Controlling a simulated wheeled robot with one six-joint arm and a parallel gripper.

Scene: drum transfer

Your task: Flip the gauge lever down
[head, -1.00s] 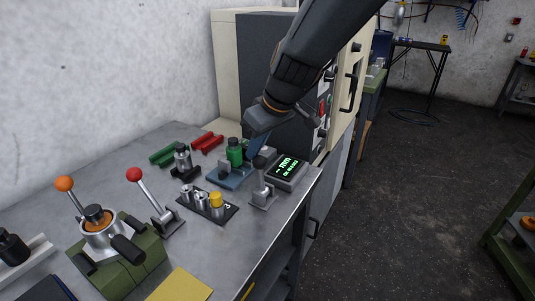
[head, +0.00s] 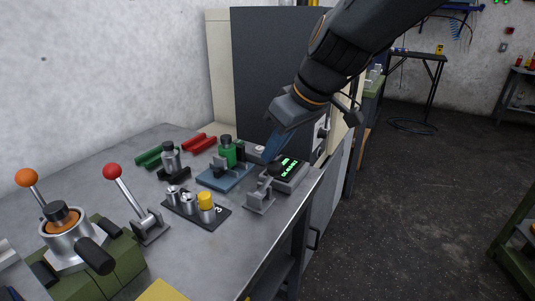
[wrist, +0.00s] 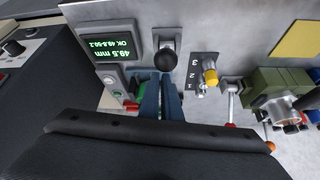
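The gauge lever's grey bracket (head: 260,198) stands at the table's right edge, in front of the display unit (head: 292,175). In the wrist view its black knob (wrist: 167,61) points toward the camera, beside the display (wrist: 110,48), which shows green text upside down. In the head view the knob is hard to separate from the dark display. My gripper (head: 268,153) points down above the table, just behind the display. In the wrist view its blue fingers (wrist: 161,96) are close together, with nothing seen between them, near the knob. I cannot tell whether they touch it.
A blue fixture (head: 226,178) with a green part stands left of the display. A numbered black tray (head: 190,210) holds small metal parts and a yellow-capped one. A red-knobbed lever (head: 112,171) and a green-based press (head: 70,240) stand front left. A dark cabinet (head: 270,80) stands behind.

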